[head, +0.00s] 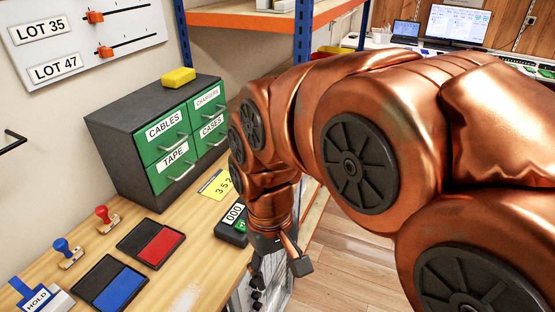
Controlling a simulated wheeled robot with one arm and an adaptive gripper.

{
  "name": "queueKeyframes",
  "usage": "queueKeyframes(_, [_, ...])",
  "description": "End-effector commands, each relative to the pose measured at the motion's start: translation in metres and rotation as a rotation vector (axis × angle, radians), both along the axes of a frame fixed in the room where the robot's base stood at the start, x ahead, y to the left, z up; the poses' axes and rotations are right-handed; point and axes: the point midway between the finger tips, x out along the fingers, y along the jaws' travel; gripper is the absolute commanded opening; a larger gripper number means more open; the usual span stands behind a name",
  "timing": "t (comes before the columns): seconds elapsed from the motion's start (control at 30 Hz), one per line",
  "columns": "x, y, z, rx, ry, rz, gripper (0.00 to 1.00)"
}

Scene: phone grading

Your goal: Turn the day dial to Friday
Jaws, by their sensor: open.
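I cannot make out a day dial with readable day names in the head view. One finger with a dark pad shows on the right; the other is hard to make out.
The wooden table (200,225) holds a dark cabinet (115,150) with green drawers, a small counter (232,222), a red ink pad (160,247), a blue ink pad (118,289) and stamps (66,252). A shelf (245,20) stands behind. Wood floor is clear at the right.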

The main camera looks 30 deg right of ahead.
Motion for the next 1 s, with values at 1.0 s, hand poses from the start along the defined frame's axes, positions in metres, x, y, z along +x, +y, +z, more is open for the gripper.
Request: queueKeyframes(1.0, [0.284,-0.173,0.025,-0.044,-0.111,-0.288,0.6])
